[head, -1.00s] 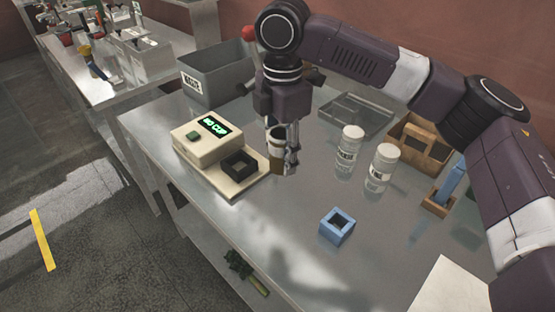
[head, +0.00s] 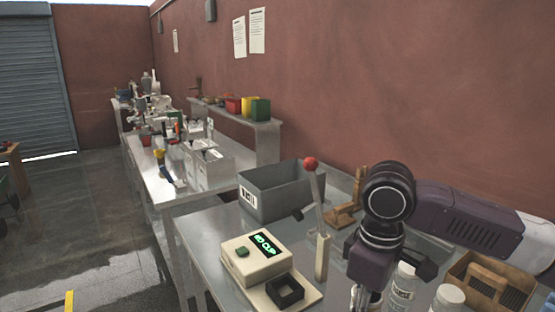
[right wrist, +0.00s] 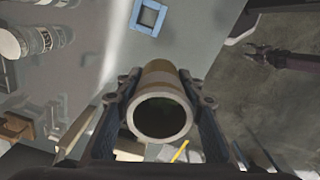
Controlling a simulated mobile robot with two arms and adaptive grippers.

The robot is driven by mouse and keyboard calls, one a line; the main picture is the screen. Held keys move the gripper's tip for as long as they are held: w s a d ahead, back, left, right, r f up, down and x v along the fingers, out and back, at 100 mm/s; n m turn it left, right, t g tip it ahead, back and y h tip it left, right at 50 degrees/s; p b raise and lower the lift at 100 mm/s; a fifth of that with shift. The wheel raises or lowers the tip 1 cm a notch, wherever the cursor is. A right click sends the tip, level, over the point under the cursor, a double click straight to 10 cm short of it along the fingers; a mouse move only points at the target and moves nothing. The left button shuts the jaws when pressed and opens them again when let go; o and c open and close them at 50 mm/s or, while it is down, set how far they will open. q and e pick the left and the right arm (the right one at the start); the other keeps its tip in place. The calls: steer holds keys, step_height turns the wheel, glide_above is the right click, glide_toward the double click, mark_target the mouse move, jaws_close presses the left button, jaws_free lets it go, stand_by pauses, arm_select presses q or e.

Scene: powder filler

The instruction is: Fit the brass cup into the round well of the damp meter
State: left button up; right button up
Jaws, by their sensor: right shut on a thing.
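The damp meter (head: 255,262) is a cream box on the bench in the head view, with a green display reading "NO CUP". Its well (head: 285,291) is a black, square-sided block with a dark opening. My right gripper (right wrist: 160,82) is shut on the brass cup (right wrist: 160,112), whose round pale rim and dark inside face the wrist camera. In the head view my right gripper is right of the well and apart from it; its fingertips run off the bottom edge. My left gripper (right wrist: 258,50) seems to show small in the right wrist view, low over the floor, fingers spread.
White-capped bottles (head: 402,284) stand close right of my right gripper. A red-knobbed lever (head: 318,215) rises behind the meter, before a grey bin (head: 278,190). A wooden holder (head: 490,285) is at the right.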

steer(key=s+d+f+m, duration=0.2)
steer(key=s+m, duration=0.4)
steer(key=m, duration=0.4)
steer(key=shift+s+d+f, duration=0.15)
steer(key=shift+d, duration=0.55)
